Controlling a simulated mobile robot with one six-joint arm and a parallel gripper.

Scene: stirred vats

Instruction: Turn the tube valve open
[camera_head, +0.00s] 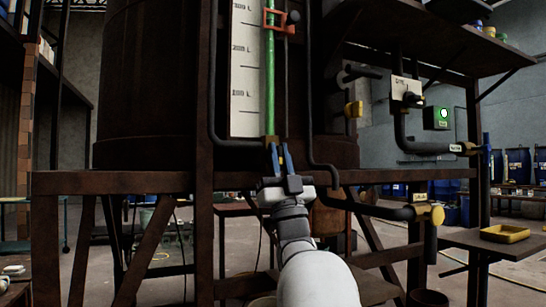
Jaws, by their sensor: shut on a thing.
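The green sight tube (270,85) runs upright beside a white scale board (245,68) on the front of the dark vat. At its foot is a small brownish fitting (270,139), which I take to be the tube valve. My gripper (281,148) reaches up from below, with its two blue fingers at this fitting, just above the platform edge. The fingers are shut on the valve; its handle is mostly hidden by them, so its turn position cannot be told.
A rusty platform beam (110,182) crosses behind my gripper, with a dark upright post on its left. Dark pipes run on both sides of the tube. A pipe with a yellow valve (437,214) lies right. A yellow tray (504,233) sits on a side table.

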